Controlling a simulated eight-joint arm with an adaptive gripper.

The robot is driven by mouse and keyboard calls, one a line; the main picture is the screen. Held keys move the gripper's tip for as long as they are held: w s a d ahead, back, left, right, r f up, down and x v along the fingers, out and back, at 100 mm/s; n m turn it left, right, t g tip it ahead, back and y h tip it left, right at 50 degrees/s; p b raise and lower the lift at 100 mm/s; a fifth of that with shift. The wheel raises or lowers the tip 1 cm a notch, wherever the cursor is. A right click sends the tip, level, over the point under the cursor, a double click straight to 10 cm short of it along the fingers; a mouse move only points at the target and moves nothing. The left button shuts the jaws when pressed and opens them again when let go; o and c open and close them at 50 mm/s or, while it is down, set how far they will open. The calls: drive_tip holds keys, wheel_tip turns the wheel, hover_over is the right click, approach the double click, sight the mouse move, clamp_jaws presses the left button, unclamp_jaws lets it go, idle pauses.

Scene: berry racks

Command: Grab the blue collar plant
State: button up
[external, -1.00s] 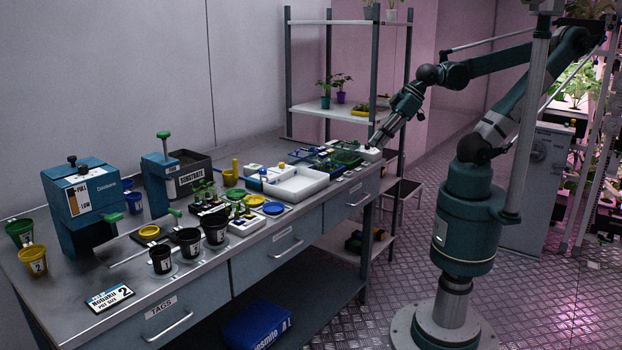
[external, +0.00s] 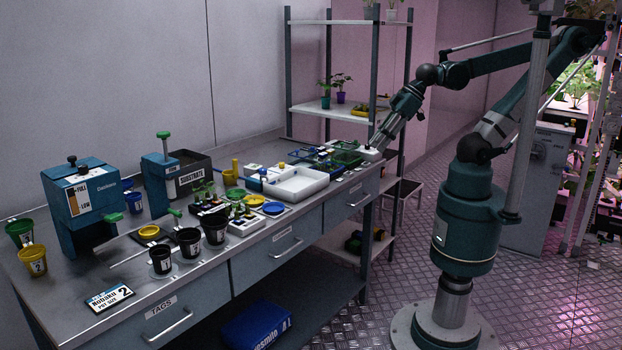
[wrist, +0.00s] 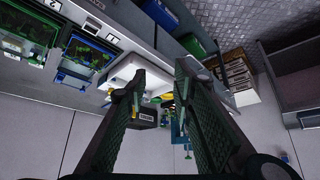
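My gripper (external: 374,143) is over the far right end of the bench, near a small white box. In the wrist view my gripper (wrist: 160,72) is open, its two dark fingers wide apart with nothing held between them. A blue-edged tray with green plants (wrist: 88,56) lies left of the fingers in the wrist view; a second tray with green contents (wrist: 27,28) is farther left. These trays are on the bench in the external view, one of them green (external: 343,158). I cannot tell a blue collar on any single plant at this size.
A white tray (external: 297,196) lies mid-bench, with small plants, cups and dispensers beyond it to the left. A shelf rack (external: 330,111) with potted plants stands behind the bench's far end.

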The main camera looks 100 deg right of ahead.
drive_tip(key=w+a+r+m+g+p, duration=0.1)
drive_tip(key=w+a+r+m+p, duration=0.1)
drive_tip(key=w+r, duration=0.35)
drive_tip(key=w+a+r+m+g+p, duration=0.1)
drive_tip(key=w+r+m+p, duration=0.15)
drive_tip(key=w, duration=0.55)
drive_tip(key=m+g+p, duration=0.5)
drive_tip(key=m+p, duration=0.5)
drive_tip(key=p, duration=0.2)
hover_over(237, 212)
drive_tip(key=shift+f, duration=7.1)
drive_tip(key=shift+f, duration=1.25)
